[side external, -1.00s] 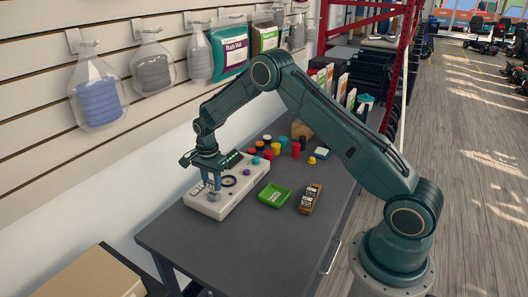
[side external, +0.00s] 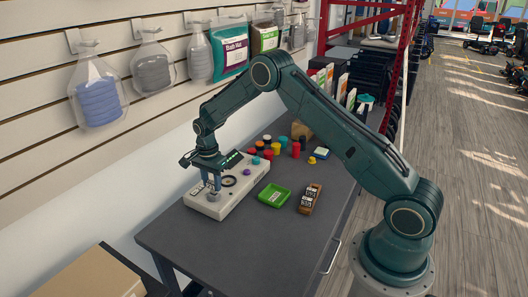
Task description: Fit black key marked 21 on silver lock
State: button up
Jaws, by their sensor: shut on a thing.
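A pale panel (side external: 243,191) lies on the dark table and carries a silver lock (side external: 214,196) near its front left end. A black ring (side external: 229,181) and a purple knob also sit on the panel. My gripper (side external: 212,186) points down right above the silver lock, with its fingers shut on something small. The held thing is mostly hidden by the fingers, so I cannot read a 21 on it. I cannot tell whether it touches the lock or is in it.
A green tray (side external: 274,195) and a brown holder with white labels (side external: 309,198) lie right of the panel. Several coloured pots and caps, including a red one (side external: 296,150), stand farther back. The front of the table (side external: 225,250) is clear.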

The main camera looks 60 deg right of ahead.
jog(key=shift+f, duration=0.85)
dwell(1.1)
jog(key=o, duration=1.4)
jog(key=shift+o, duration=0.2)
jog(key=shift+r, duration=0.1)
jog(key=shift+r, duration=2.9)
jog(key=shift+r, duration=0.1)
